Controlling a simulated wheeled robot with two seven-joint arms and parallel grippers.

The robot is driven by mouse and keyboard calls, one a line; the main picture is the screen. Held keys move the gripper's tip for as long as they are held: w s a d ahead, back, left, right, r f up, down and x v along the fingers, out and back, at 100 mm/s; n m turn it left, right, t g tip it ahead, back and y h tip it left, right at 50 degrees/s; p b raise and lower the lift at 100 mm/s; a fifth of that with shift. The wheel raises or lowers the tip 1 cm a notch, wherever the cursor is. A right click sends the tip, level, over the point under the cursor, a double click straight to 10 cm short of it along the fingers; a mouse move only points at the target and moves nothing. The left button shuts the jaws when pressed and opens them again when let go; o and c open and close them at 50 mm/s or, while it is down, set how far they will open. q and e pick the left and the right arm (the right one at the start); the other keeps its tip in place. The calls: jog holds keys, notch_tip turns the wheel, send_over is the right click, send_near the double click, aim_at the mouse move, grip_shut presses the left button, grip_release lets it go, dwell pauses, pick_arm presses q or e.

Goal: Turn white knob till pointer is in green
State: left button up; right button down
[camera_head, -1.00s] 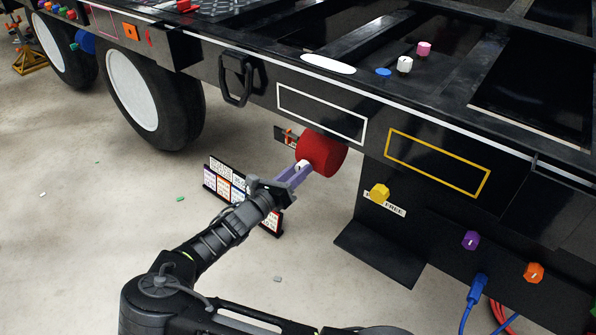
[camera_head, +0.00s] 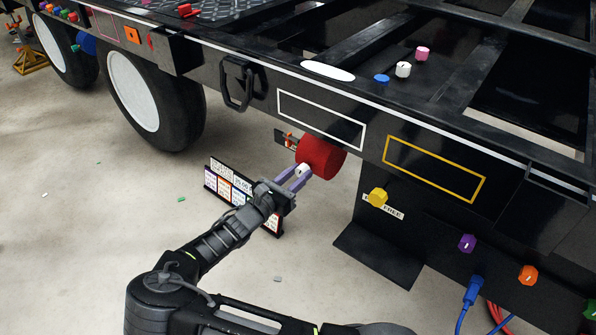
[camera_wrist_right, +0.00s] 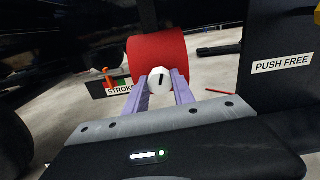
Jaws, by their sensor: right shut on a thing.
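A small white knob (camera_head: 301,171) sits on the end of a red cylinder (camera_head: 321,155) under the trailer's side. In the right wrist view the knob (camera_wrist_right: 160,81) faces me, with a dark line upright on it. My right gripper (camera_head: 297,178) has its two purple fingers on either side of the knob, shut on it; the fingers (camera_wrist_right: 159,90) also show in the wrist view. Behind it is a STROKE plate (camera_wrist_right: 117,87) with an orange pointer (camera_wrist_right: 106,72) and small green and red patches; the exact pointer reading is too small to tell. My left gripper is not in view.
A black panel with a yellow knob (camera_head: 377,197) and a PUSH FREE label (camera_wrist_right: 282,64) stands to the right. A sign board (camera_head: 225,190) stands on the floor behind my forearm. Another white knob (camera_head: 403,69) is on the deck. Floor left of my arm is mostly clear.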

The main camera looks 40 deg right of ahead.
jog(key=m+p, duration=0.1)
jog(key=m, duration=0.1)
jog(key=shift+m, duration=0.4)
jog(key=m, duration=0.3)
jog(key=shift+m+p, duration=0.3)
jog(key=m, duration=0.3)
jog(key=shift+m, duration=0.3)
jog(key=m, duration=0.3)
jog(key=shift+f+m, duration=0.1)
jog(key=shift+m, duration=0.3)
jog(key=m+b, duration=0.1)
jog(key=m, duration=0.2)
jog(key=shift+m, duration=0.3)
jog(key=m+b, duration=0.1)
jog(key=m, duration=0.1)
jog(key=shift+f+m, duration=0.1)
jog(key=shift+m, duration=0.2)
jog(key=m+b, duration=0.2)
jog(key=m, duration=0.2)
jog(key=shift+m+b, duration=0.75)
jog(key=shift+m, duration=0.45)
